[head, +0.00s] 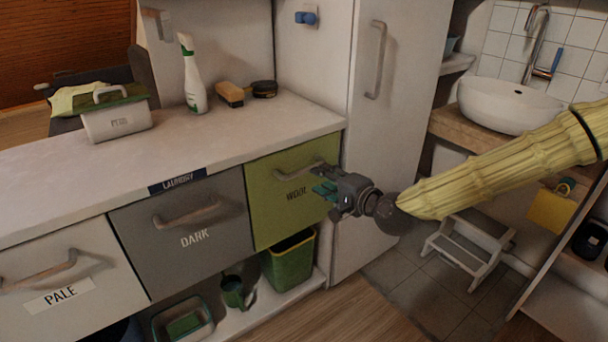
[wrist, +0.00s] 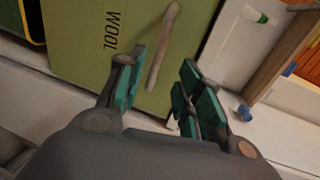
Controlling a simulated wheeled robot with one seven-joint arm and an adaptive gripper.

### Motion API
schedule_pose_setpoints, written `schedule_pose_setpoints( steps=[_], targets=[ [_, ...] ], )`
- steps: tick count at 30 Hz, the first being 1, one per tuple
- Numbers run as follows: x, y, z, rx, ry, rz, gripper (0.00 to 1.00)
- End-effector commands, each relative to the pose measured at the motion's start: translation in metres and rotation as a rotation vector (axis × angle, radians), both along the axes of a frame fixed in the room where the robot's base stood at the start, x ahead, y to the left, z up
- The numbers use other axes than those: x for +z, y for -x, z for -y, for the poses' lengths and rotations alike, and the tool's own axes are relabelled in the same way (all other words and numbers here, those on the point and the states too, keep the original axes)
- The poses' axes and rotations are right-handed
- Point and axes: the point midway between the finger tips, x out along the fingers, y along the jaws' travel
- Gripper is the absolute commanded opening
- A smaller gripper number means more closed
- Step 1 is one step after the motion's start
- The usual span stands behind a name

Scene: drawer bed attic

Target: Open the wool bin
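The wool bin (head: 264,217) is the green front marked WOOL at the right end of the laundry counter, and it sits flush with its neighbours. Its bar handle (head: 299,170) runs across the upper part of the front. In the wrist view the wool bin (wrist: 75,45) fills the upper middle, with its handle (wrist: 163,47) slanting beyond the fingertips. My gripper (head: 325,189) is in front of the right part of the bin, just below the handle. In the wrist view my gripper (wrist: 160,95) is open and empty, and the handle's near end lies between its teal-padded fingers.
The DARK bin (head: 190,252) and PALE bin (head: 55,306) are to the left, both shut. A tall white cabinet (head: 391,130) stands close on the right. A green tub (head: 289,262) is on the shelf below. A step stool (head: 468,248) stands on the floor at right.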

Motion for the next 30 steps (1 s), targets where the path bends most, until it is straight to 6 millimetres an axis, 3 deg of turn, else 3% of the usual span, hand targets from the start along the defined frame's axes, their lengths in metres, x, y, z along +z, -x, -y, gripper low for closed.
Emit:
schedule_pose_setpoints(
  steps=[15,30],
  targets=[
    [-0.018,-0.06,-0.044,0.0,0.002,-0.001,0.35],
    [-0.02,-0.072,-0.053,0.0,0.002,-0.002,0.35]
  ],
)
